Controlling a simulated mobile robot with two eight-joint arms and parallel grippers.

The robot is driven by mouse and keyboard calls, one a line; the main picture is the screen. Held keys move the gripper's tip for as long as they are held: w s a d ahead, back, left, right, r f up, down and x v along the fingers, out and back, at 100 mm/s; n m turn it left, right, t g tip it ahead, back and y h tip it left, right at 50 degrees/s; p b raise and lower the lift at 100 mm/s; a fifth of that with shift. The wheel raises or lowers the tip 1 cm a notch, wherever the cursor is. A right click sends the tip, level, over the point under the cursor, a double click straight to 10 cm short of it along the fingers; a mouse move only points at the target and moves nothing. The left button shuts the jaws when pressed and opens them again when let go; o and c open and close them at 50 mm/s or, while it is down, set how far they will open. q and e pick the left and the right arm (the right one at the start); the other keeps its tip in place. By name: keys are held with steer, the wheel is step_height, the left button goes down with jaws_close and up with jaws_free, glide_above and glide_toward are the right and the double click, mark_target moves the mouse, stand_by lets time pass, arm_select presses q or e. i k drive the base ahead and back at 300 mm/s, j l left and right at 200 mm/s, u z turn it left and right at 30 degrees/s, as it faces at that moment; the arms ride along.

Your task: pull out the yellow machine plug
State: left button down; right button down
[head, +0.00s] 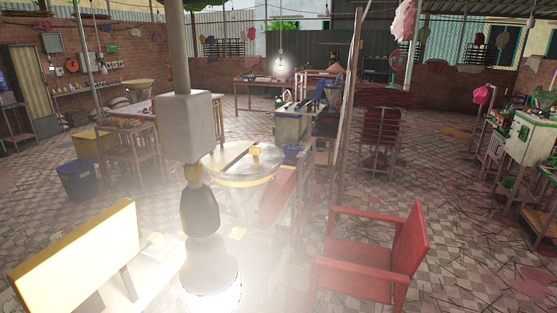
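I cannot make out a yellow machine plug for certain. A machine with a round metal hopper (238,163) stands at the middle, with a yellow band below its rim and a small yellow piece (255,151) on top. Its lower part is washed out by glare. A yellow panel (78,258) stands tilted at the lower left. Neither of my grippers is in view.
A lit hanging lamp (206,215) fills the near middle and hides part of the machine. A red chair (368,255) stands at right front. Blue (77,181) and yellow (92,144) bins stand left. A green-and-white machine (528,138) stands far right. Tiled floor (440,210) is open at right.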

mark_target(155, 239)
steer(key=i+u, duration=0.1)
steer(key=u, duration=0.3)
steer(key=i+l+u, duration=0.1)
steer(key=u, duration=0.3)
steer(key=i+l+u, duration=0.1)
steer(key=u, duration=0.3)
steer(key=i+l+u, duration=0.2)
steer(key=l+u, duration=0.2)
steer(key=l, duration=0.25)
steer(key=i+l+u, duration=0.2)
steer(key=l, duration=0.15)
steer(key=i+l, duration=0.1)
steer(key=l, duration=0.9)
steer(key=i+l+u, duration=0.1)
steer(key=l, duration=0.4)
steer(key=i, duration=0.05)
